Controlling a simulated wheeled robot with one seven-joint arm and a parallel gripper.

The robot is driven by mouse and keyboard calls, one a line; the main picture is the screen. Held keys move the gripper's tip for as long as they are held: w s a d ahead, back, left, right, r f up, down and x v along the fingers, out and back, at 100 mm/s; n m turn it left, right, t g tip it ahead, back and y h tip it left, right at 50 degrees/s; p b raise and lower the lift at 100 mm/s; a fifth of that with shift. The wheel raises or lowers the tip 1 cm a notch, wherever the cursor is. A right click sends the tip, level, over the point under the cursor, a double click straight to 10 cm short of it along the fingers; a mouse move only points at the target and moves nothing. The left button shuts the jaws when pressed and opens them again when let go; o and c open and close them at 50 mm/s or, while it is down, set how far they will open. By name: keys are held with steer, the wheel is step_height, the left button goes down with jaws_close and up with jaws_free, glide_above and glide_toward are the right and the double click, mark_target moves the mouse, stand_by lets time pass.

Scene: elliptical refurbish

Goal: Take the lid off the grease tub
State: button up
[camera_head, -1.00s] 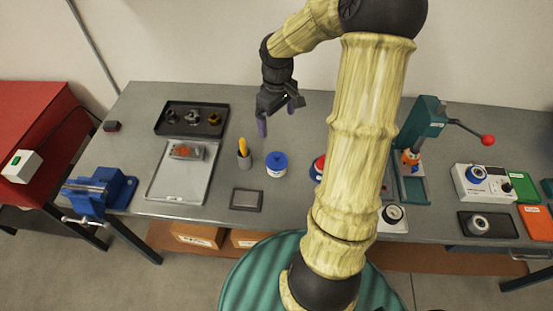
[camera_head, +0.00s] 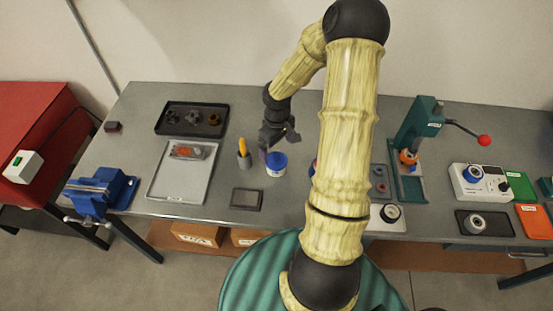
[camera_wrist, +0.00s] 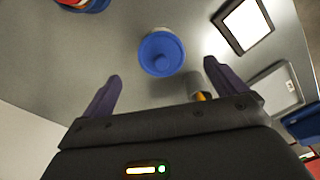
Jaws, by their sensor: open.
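The grease tub (camera_head: 276,170) is a small white tub with a blue lid (camera_head: 276,159) on it, standing upright on the workbench. In the wrist view the round blue lid (camera_wrist: 161,54) with its central knob shows beyond the fingertips, between their lines. My gripper (camera_head: 277,150) is open and empty, close above and behind the tub in the head view. In the wrist view its two purple fingers (camera_wrist: 178,82) stand wide apart, and neither touches the lid.
A dark framed plate (camera_head: 246,198) lies in front. A light tray (camera_head: 184,178) lies further left. A red and blue thing (camera_wrist: 84,3) shows at the wrist view's top edge.

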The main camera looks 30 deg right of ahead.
mark_target(277, 156)
steer(key=shift+f, duration=0.1)
step_height(277, 156, down, 5)
steer(key=shift+s+p, duration=0.1)
steer(key=shift+p, duration=0.5)
steer(key=c, duration=1.1)
